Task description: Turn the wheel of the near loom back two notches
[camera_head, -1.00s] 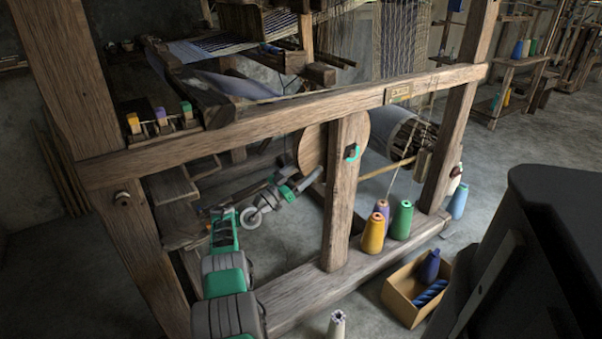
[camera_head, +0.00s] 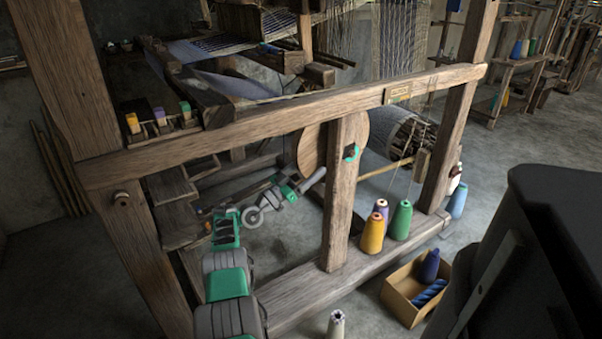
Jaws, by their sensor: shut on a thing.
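The wheel (camera_head: 309,148) is a round wooden disc behind the near loom's middle post, which hides part of its face. My arm reaches in low through the left side of the frame and rises behind that post. The post hides the wrist end, and the grip is too small to see in detail.
The loom's front rail (camera_head: 290,116) passes above my arm, and the post (camera_head: 338,215) stands close to it. Yellow (camera_head: 373,235) and green (camera_head: 401,220) cones stand on the lower beam (camera_head: 310,285). A cardboard box (camera_head: 402,303) sits on the floor.

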